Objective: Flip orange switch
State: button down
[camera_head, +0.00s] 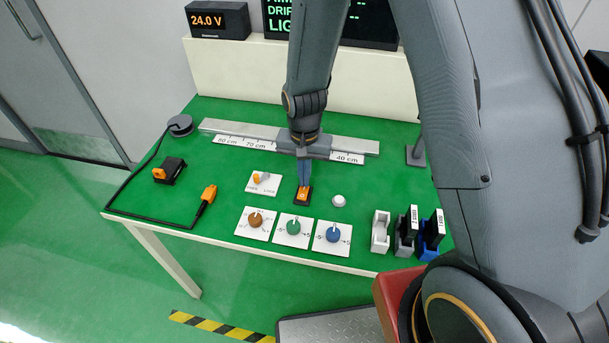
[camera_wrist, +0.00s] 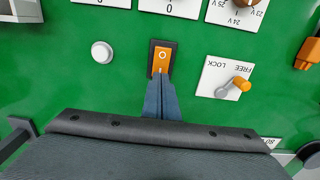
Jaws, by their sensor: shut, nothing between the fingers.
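The orange rocker switch (camera_head: 302,196) sits in a black frame on the green table, and it also shows in the wrist view (camera_wrist: 162,58) with a white circle mark on its far part. My gripper (camera_head: 304,184) points down at the switch with its fingers closed together. In the wrist view the fingertips (camera_wrist: 160,78) overlap the near end of the orange rocker; I cannot tell whether they press on it. The fingers hide that near end of the switch.
An orange lever on a FREE/LOCK plate (camera_head: 264,183) and a white round button (camera_head: 338,201) flank the switch. Three dial plates (camera_head: 293,231) lie in front. A ruler rail (camera_head: 225,132) runs behind. Coloured holders (camera_head: 431,240) stand at right; an orange cable plug (camera_head: 208,195) lies at left.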

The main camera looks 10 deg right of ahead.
jog(key=shift+w+f, duration=0.1)
jog(key=shift+f, duration=0.2)
dwell(0.4)
jog(key=shift+s+a+r+p, duration=0.25)
jog(key=shift+s+r+p, duration=0.2)
jog(key=shift+s, duration=0.2)
jog(key=shift+r+p, duration=0.55)
jog(key=shift+r, duration=0.15)
notch_tip(320, 180, up, 12)
jog(key=w+b, duration=0.1)
jog(key=w, duration=0.1)
jog(key=shift+d+r, duration=0.2)
jog(key=shift+d, duration=0.2)
